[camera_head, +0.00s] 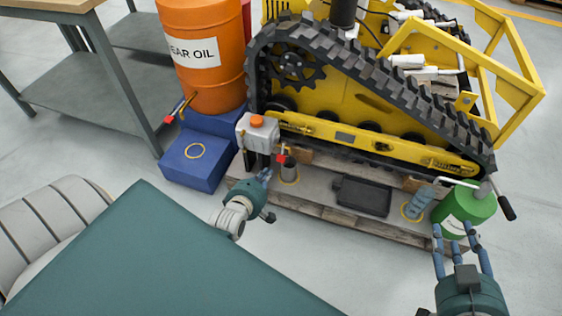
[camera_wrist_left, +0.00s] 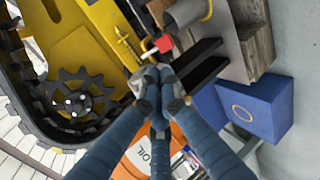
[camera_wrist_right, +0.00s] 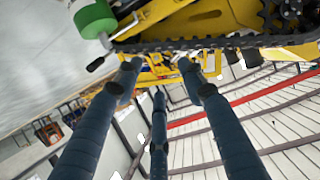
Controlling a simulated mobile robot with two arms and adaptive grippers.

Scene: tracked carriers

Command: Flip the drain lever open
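A grey box with an orange cap (camera_head: 257,135) stands at the left end of the yellow tracked machine. A small red lever (camera_head: 281,158) sits low on its right side, above a grey cup (camera_head: 289,172). The red lever (camera_wrist_left: 163,43) and the cup (camera_wrist_left: 190,13) also show in the left wrist view. My left gripper (camera_head: 265,174) is just below and left of the lever, its fingertips drawn together with nothing seen between them. I cannot tell whether it touches the lever. My right gripper (camera_head: 462,233) is open and empty in front of the green canister (camera_head: 465,208).
The yellow tracked machine (camera_head: 360,110) rests on a wooden pallet (camera_head: 330,208) with a black tray (camera_head: 363,196). An orange oil drum (camera_head: 203,55) with a tap stands on blue blocks (camera_head: 193,162) at left. A grey workbench is further left. The floor in front is clear.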

